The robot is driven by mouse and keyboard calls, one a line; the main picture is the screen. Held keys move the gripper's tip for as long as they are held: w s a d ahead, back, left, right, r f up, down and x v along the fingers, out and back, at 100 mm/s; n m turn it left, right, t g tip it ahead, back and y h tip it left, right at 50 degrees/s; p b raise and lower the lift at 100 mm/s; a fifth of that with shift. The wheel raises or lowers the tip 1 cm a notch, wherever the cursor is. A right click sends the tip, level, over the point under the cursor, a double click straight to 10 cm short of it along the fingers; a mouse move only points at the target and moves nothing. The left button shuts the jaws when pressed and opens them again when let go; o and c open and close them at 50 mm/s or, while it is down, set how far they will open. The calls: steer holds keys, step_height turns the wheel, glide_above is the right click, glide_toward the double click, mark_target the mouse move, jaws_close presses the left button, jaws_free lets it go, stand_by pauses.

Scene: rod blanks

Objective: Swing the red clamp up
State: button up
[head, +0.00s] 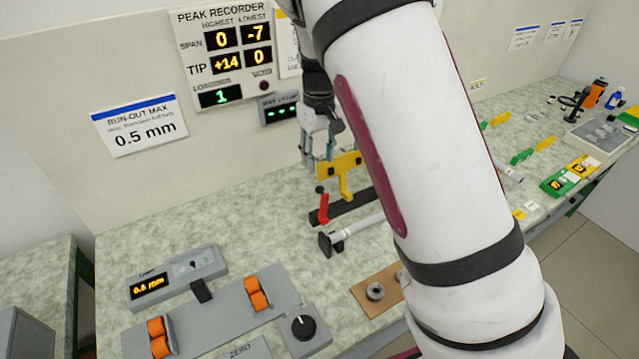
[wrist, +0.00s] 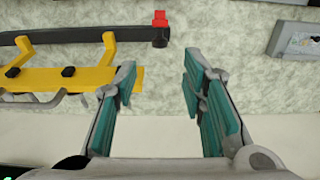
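The red clamp (head: 323,208) sits at the near left end of a dark bar (head: 352,208), with a dark knob at its upper end in the head view. In the wrist view the red clamp (wrist: 160,18) shows as a small red piece at the bar's right end. My gripper (head: 318,158) is above and behind the clamp, near the back wall. In the wrist view my gripper (wrist: 158,65) has its teal fingers spread with nothing between them. The clamp lies beyond the fingertips, apart from them. My arm hides part of the bar's right side.
A yellow bracket (head: 343,172) stands on the bar close to my gripper. A metal rod (head: 352,230) lies in front. A grey fixture with orange pieces (head: 257,293) and a small grey readout box (head: 177,277) are at front left. The counter (head: 262,222) left of the clamp is clear.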

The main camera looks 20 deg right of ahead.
mark_target(321, 203)
step_height(321, 203, down, 10)
steer(key=shift+r+p, duration=0.25)
steer(key=shift+p, duration=0.2)
jaws_close()
